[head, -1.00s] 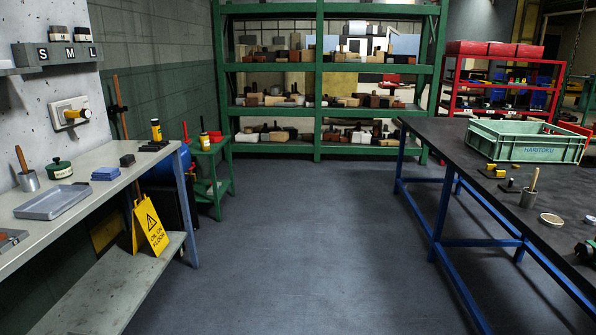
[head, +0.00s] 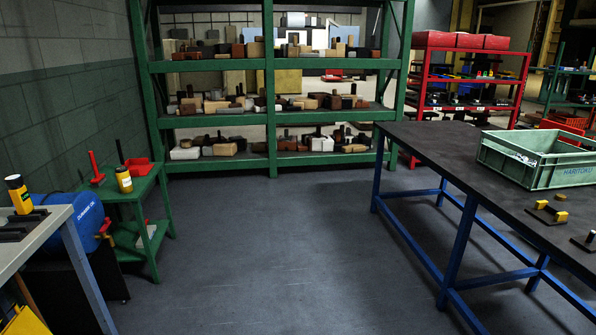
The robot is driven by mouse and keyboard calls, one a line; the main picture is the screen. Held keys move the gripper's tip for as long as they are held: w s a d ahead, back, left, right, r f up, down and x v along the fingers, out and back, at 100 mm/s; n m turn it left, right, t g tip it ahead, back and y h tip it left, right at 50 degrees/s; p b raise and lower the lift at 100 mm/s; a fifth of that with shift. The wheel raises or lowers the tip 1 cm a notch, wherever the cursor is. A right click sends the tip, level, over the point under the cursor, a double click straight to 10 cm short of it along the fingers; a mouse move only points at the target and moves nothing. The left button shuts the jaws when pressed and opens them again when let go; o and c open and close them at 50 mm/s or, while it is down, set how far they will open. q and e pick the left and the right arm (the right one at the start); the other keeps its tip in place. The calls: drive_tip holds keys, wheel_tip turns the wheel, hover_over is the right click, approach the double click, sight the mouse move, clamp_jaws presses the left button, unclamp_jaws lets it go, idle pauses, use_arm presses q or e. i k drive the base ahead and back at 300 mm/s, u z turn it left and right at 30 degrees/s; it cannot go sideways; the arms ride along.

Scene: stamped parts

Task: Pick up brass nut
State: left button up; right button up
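I cannot make out a brass nut for certain in the head view. A small yellow and dark part (head: 547,211) lies on the dark table top at the right, in front of the green crate; it is too small to identify. The green crate (head: 540,172) has pale contents that I cannot identify. Neither of my grippers is in view.
The dark-topped table with blue legs (head: 430,150) fills the right. A grey bench (head: 35,243) is at the lower left, beside a small green stand (head: 140,190). A green shelf rack (head: 265,120) stands at the back. The floor (head: 265,245) between is clear.

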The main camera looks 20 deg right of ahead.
sight(559, 196)
drive_tip(key=z, duration=0.6)
drive_tip(key=i, duration=1.85)
drive_tip(key=z, duration=1.25)
